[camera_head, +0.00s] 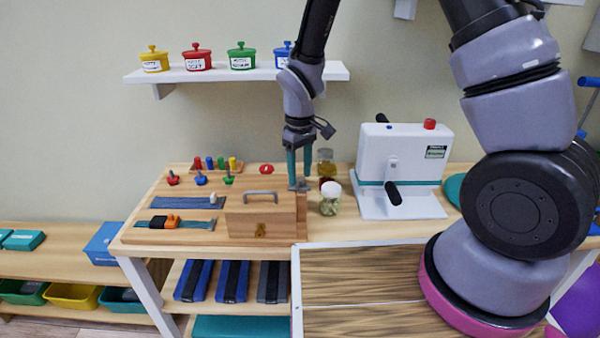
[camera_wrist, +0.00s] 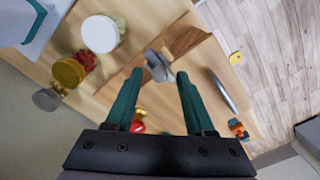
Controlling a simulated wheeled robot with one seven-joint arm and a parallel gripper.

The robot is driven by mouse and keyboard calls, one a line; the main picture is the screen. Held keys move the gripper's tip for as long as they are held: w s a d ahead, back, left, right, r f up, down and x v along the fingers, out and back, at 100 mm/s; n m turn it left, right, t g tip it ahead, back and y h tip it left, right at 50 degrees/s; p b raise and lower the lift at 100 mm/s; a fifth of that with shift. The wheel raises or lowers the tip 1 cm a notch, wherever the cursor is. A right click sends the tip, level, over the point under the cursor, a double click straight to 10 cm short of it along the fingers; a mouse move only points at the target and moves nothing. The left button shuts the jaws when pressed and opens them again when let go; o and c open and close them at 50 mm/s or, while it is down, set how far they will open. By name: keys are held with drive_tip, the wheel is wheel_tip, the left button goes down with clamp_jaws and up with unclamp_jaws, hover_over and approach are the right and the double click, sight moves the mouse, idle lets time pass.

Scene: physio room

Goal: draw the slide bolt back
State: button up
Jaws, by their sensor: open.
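A small grey metal piece, which looks like the slide bolt (camera_wrist: 158,66), sits on the wooden block at the right end of the board. In the head view the bolt (camera_head: 299,188) is small and partly covered by my fingers. My gripper (camera_head: 299,181) points down over it. In the wrist view my gripper (camera_wrist: 160,76) is open, with one teal fingertip on each side of the bolt. I cannot tell whether either finger touches it. The bolt's far end and travel are not clear.
Left of the bolt is a wooden panel (camera_head: 240,222) with a grey handle (camera_head: 260,193) and brass latch (camera_head: 261,230). Close on the right stand a white-lidded jar (camera_head: 330,200) and a white device (camera_head: 400,160). A shelf (camera_head: 225,75) with coloured pots hangs behind.

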drive_tip(key=shift+f, duration=0.25)
clamp_jaws()
idle(1.4)
